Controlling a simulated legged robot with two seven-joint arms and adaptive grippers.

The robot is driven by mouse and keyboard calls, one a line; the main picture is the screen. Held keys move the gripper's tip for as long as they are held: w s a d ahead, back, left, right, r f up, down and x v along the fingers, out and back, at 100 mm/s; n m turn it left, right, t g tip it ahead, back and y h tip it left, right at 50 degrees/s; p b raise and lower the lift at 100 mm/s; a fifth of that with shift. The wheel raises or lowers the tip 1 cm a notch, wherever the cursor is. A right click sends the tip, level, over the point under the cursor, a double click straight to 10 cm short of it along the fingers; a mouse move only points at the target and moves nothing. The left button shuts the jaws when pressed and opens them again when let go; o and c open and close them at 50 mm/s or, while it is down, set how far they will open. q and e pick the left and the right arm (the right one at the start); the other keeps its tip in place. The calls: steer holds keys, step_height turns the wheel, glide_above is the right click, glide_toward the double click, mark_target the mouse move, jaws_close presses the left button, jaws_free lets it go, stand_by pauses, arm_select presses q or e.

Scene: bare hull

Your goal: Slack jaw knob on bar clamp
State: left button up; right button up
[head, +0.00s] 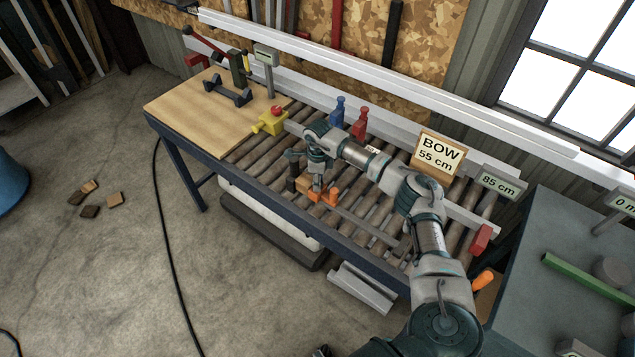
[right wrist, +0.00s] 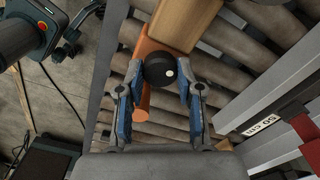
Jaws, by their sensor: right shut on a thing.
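The bar clamp has an orange jaw (head: 330,195) on the roller bench, and a grey bar runs from it toward the lower right. In the right wrist view the orange jaw (right wrist: 150,48) lies against a wooden block (right wrist: 187,20). A round black jaw knob (right wrist: 158,69) with a white dot faces the wrist camera. My right gripper (head: 317,188) reaches down to the jaw, and its blue fingers (right wrist: 160,82) are shut on the knob from both sides. The gripper hides part of the jaw in the head view.
A wooden board (head: 200,110) covers the bench's left end. A BOW sign (head: 438,155) stands at the back right. A grey table (head: 560,270) flanks the bench.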

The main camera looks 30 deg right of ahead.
steer(key=shift+d+f+n, duration=0.1)
steer(key=shift+f+n, duration=0.1)
steer(key=shift+n, duration=0.7)
steer(key=shift+n+b, duration=0.4)
arm_select(q)
steer(key=shift+w+d+f+b, duration=0.1)
steer(key=shift+w+d+b, duration=0.1)
steer(key=shift+w, duration=0.7)
steer(key=shift+w+d+f+b, duration=0.1)
steer(key=shift+w+d+b, duration=0.05)
steer(key=shift+w, duration=0.7)
arm_select(e)
steer(key=shift+r+n, duration=0.1)
steer(key=shift+n, duration=1.3)
steer(key=o, duration=1.2)
steer(key=shift+c, duration=0.2)
arm_select(q)
steer(key=shift+d+r, duration=0.1)
steer(key=shift+w, duration=0.1)
arm_select(e)
steer(key=shift+d, duration=0.1)
